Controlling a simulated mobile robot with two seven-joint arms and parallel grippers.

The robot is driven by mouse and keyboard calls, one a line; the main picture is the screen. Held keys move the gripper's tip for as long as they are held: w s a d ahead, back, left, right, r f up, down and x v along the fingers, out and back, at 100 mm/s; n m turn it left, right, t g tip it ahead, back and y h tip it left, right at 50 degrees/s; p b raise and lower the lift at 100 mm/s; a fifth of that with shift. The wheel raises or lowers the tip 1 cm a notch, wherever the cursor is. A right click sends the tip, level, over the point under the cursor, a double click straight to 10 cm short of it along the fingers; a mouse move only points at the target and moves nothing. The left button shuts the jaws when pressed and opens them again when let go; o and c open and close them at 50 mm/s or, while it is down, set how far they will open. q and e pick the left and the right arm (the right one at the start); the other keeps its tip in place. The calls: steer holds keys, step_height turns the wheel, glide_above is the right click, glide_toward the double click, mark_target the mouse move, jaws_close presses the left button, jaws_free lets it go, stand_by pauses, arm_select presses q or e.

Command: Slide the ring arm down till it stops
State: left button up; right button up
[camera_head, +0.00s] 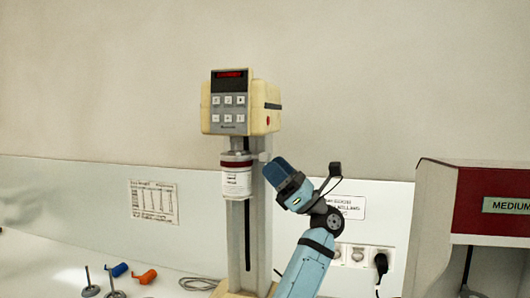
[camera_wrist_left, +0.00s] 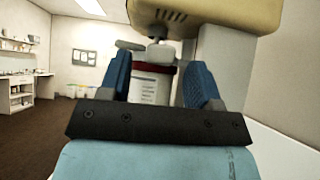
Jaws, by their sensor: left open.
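The cream mill's head (camera_head: 240,105) sits on top of a grey column (camera_head: 258,225) with a dark vertical slot. A white labelled jar (camera_head: 237,184) with a dark red band at its top hangs at the ring arm (camera_head: 236,156), high up just below the head. The jar also shows in the left wrist view (camera_wrist_left: 152,85), with a grey knob-like piece (camera_wrist_left: 130,45) above it. My left gripper (camera_head: 272,168) is open, just right of the jar and ring arm. In the wrist view its blue fingers frame the jar; contact cannot be told. My right gripper is not in view.
A red and cream cabinet (camera_head: 480,200) stands at the right. Wall sockets with a black plug (camera_head: 381,262) are behind my arm. Orange (camera_head: 145,276) and blue (camera_head: 119,269) small items and metal stirrers (camera_head: 90,290) lie at the left. A cable (camera_head: 198,283) lies by the mill's base.

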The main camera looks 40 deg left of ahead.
mark_target(265, 157)
arm_select(q)
steer(key=x, duration=0.2)
steer(key=shift+s+a+r, duration=0.15)
steer(key=shift+a+r, duration=0.05)
steer(key=shift+r, duration=0.1)
steer(key=shift+s+a+r+p, duration=0.15)
steer(key=shift+a+r+p, duration=0.15)
steer(key=shift+a+r, duration=0.05)
